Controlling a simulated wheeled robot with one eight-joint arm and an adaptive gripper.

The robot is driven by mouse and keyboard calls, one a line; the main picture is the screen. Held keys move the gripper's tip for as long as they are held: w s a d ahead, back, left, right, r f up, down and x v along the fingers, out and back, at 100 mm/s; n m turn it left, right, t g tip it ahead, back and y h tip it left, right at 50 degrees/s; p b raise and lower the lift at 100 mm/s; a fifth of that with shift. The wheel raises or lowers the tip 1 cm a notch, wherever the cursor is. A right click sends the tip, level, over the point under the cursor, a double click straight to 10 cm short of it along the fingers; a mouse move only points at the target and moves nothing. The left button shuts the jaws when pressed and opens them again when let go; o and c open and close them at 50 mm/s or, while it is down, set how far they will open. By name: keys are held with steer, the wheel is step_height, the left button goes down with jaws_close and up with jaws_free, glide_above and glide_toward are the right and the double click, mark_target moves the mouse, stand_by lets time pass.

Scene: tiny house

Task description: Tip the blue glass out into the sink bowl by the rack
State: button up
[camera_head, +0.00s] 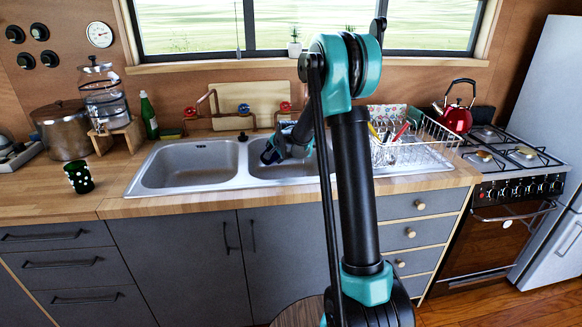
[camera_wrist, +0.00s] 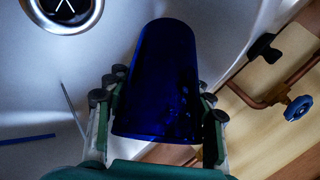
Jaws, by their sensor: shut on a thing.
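My gripper (camera_wrist: 159,96) is shut on the blue glass (camera_wrist: 160,65), with a finger on each side of it in the wrist view. In the head view the dark blue glass (camera_head: 269,155) shows at the end of my gripper (camera_head: 277,150), tilted over the right sink bowl (camera_head: 262,171), the one by the rack. The glass's inside is hidden. The drain (camera_wrist: 63,12) shows beyond it in the wrist view. A blue stick (camera_wrist: 27,140) and a thin grey stick (camera_wrist: 73,108) lie apart from the glass, seemingly on the bowl's surface.
The wire rack (camera_head: 420,150) stands right of the bowl. Copper pipes with a blue tap knob (camera_wrist: 298,108) run close behind. The left sink bowl (camera_head: 190,165) is empty. A dark spotted cup (camera_head: 79,177) stands on the left counter.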

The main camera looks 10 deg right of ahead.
steer(key=shift+w+a+f+g+h, duration=0.1)
steer(key=shift+a+f+g+h, duration=0.2)
steer(key=shift+f+g+h, duration=0.15)
steer(key=a+g+h, duration=0.1)
steer(key=w+f+n+h+b, duration=0.1)
steer(key=shift+a+f+n+g+h+b, duration=0.1)
steer(key=shift+a+n+g+h+b, duration=0.2)
steer(key=shift+a+g+h, duration=0.05)
steer(key=shift+w+a+r+n+g+h+b, duration=0.15)
steer(key=shift+a+r+n+g+h+b, duration=0.2)
steer(key=shift+h, duration=0.4)
steer(key=shift+w+a+r+n+g+h+b, duration=0.15)
steer(key=shift+r+g+h+b, duration=0.25)
steer(key=shift+h, duration=0.35)
